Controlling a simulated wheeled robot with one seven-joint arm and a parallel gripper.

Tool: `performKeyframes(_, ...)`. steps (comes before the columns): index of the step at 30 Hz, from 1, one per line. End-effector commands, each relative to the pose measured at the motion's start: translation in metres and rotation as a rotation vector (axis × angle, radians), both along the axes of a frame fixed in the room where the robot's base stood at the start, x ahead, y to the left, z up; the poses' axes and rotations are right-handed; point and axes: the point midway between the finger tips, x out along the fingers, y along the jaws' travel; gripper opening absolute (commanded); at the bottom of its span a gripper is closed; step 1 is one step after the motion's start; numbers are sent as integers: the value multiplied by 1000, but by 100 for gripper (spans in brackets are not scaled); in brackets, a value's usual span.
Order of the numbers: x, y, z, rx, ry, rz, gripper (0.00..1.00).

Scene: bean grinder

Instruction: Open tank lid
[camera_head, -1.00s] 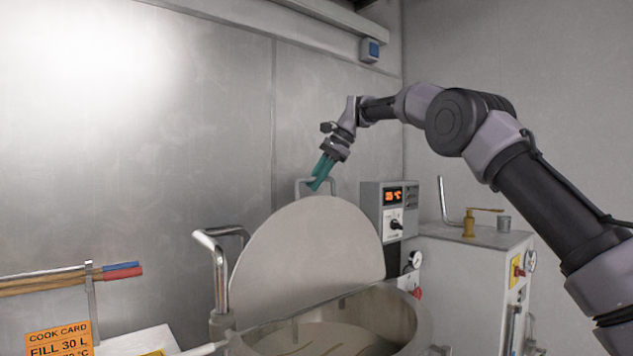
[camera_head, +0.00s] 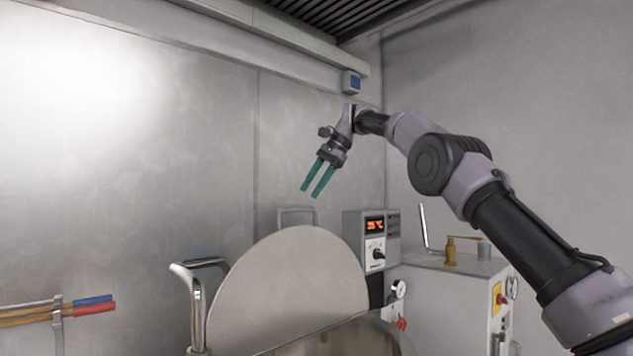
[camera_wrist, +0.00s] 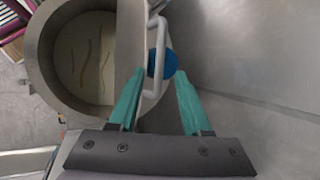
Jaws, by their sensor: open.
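The tank lid (camera_head: 290,285) is a grey disc standing raised, nearly upright, at the back of the tank. Its handle (camera_head: 296,212) is a metal loop on the lid's top edge; the handle also shows in the wrist view (camera_wrist: 161,55). The steel tank (camera_head: 385,338) is open below, partly cut off in the head view; its round rim (camera_wrist: 48,75) and pale contents show in the wrist view. My gripper (camera_head: 311,192) has teal fingers spread apart and empty, above the handle and apart from it.
A control box (camera_head: 372,240) with a red display stands right of the lid. A white cabinet (camera_head: 455,290) with a gauge and brass fitting is further right. A bent steel pipe (camera_head: 197,300) rises left of the lid. Red- and blue-ended rods (camera_head: 90,304) hang on the left wall.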

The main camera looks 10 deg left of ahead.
Motion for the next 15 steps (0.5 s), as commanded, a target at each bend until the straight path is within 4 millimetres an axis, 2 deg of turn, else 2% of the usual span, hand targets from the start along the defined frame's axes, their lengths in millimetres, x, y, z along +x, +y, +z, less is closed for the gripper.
performKeyframes(6, 3, -9, 15, 0, -1, 0, 48)
performKeyframes(15, 1, -14, 21, 1, 1, 0, 48)
